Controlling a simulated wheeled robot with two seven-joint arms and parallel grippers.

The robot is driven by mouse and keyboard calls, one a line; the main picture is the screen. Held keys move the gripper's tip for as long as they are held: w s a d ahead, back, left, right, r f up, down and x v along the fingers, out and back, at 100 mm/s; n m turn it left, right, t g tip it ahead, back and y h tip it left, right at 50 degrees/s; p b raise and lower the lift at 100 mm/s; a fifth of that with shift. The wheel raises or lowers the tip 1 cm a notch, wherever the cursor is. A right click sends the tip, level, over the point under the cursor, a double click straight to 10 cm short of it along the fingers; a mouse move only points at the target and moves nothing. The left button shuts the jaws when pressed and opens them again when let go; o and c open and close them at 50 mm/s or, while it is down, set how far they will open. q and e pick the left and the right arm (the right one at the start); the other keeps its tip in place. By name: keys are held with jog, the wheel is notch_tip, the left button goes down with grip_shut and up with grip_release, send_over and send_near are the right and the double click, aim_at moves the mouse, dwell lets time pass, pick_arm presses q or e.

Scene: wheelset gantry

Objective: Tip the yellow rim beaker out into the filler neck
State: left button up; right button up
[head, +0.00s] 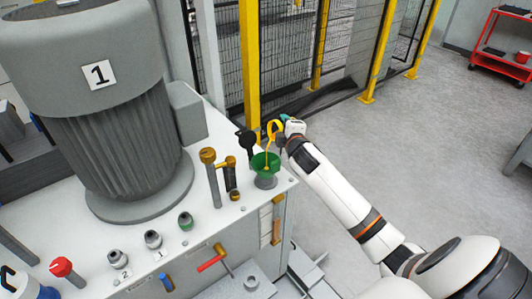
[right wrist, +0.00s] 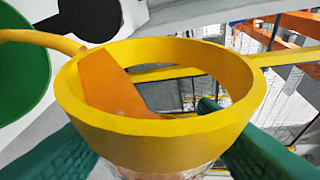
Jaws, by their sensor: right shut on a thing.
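The yellow rim beaker (head: 271,128) is held tilted above the filler neck at the machine's corner. Its yellow rim (right wrist: 150,127) fills the right wrist view, with amber liquid (right wrist: 112,85) inside. A thin yellow strand, looking like poured liquid, runs from the rim down to the green funnel (head: 259,161). The funnel sits in the filler neck (head: 266,182); its green also shows in the right wrist view (right wrist: 20,75). My right gripper (head: 286,124) is shut on the beaker, with green fingers on both sides of it. My left gripper is not in view.
A black cap (head: 247,142) stands beside the funnel. Brass fittings (head: 208,165) rise left of it, near the big grey motor (head: 105,110) marked 1. Yellow fence posts (head: 250,60) stand behind. The floor at the right is open, with a red cart (head: 500,50) far off.

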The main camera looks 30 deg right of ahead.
jog(key=shift+a+r+n, duration=0.2)
jog(key=shift+a+n, duration=0.1)
jog(key=shift+a, duration=0.05)
jog(key=shift+a+r+n+t+h, duration=0.3)
jog(key=shift+r+n+t+h, duration=0.3)
jog(key=shift+n, duration=0.4)
dwell(1.4)
